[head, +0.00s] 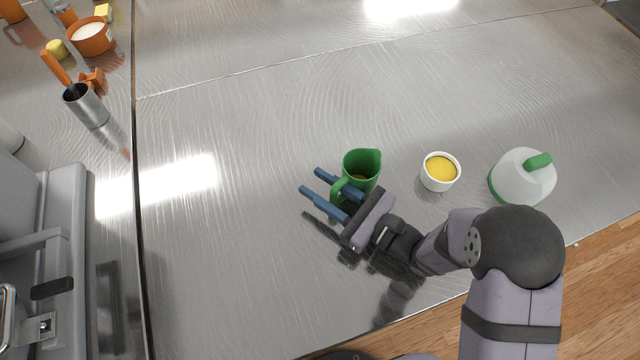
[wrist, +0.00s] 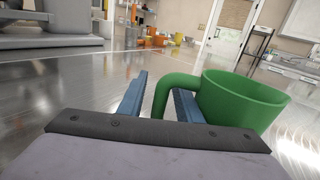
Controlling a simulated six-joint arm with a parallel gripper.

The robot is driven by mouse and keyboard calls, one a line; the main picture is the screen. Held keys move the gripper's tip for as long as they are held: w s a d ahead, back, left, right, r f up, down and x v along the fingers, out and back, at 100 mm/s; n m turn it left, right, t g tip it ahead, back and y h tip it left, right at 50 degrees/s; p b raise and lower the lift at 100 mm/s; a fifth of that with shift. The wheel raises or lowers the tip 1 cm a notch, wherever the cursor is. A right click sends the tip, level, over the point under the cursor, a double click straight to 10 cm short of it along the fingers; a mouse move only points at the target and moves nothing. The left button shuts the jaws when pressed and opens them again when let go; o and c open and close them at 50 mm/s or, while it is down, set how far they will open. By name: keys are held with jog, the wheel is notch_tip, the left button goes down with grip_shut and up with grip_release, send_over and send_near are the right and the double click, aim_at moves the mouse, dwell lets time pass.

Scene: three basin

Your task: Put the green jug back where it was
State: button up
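The green jug (head: 367,158) stands upright on the metal counter in the head view, with a little brownish stuff visible low inside. Its handle points to the lower left. In the wrist view the jug (wrist: 245,100) is at the right, its handle reaching left. My gripper (head: 312,181) has blue fingers spread apart on the handle side of the jug. In the wrist view the handle comes down between the two fingertips (wrist: 160,92), and the right finger appears to pass through the handle loop. A gap shows between the left finger and the handle.
A white cup with yellow contents (head: 438,184) and a white, green-handled vessel (head: 522,178) stand right of the jug. A metal cup (head: 87,106) and an orange bowl (head: 91,38) are at upper left. The counter left of and beyond the jug is clear.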

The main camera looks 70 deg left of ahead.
jog(key=shift+r, duration=0.1)
jog(key=shift+r, duration=0.15)
jog(key=b+v, duration=0.4)
jog(key=v, duration=0.8)
